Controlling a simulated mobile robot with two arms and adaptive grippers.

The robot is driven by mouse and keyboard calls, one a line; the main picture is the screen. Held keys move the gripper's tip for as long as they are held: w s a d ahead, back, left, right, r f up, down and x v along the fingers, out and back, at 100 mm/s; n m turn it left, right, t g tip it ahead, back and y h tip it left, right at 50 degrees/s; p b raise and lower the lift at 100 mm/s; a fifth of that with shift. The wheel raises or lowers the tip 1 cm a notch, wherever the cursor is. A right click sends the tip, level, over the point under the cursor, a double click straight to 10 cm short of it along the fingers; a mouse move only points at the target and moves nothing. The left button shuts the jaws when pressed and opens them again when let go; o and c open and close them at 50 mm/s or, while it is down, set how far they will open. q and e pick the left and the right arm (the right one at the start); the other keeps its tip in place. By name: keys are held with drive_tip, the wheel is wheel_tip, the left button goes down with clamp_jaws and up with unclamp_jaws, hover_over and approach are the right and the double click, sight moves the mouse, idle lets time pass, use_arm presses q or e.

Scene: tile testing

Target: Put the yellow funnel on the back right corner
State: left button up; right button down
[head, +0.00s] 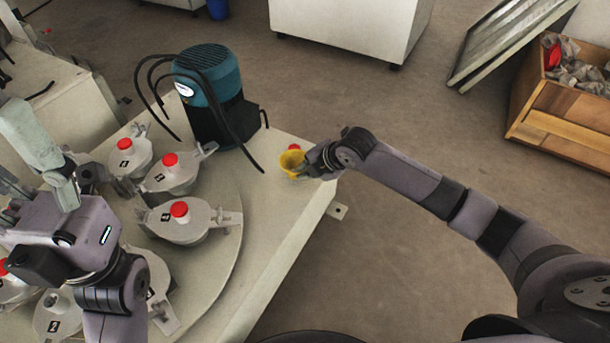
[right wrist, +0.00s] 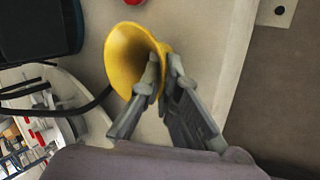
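The yellow funnel (head: 291,162) is at the back right corner of the pale table (head: 285,222), with its wide mouth showing. My right gripper (head: 311,168) reaches it from the right. I cannot tell if the funnel touches the tabletop.
A teal and black motor (head: 212,95) with dark cables stands left of the funnel. A round plate (head: 225,255) carries several grey lidded pots with red knobs. A small red knob (head: 294,148) is just behind the funnel. A wooden crate (head: 560,115) stands far right.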

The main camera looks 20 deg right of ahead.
drive_tip(key=shift+f, duration=0.6)
drive_tip(key=shift+r, duration=0.1)
drive_tip(key=c, duration=1.8)
unclamp_jaws()
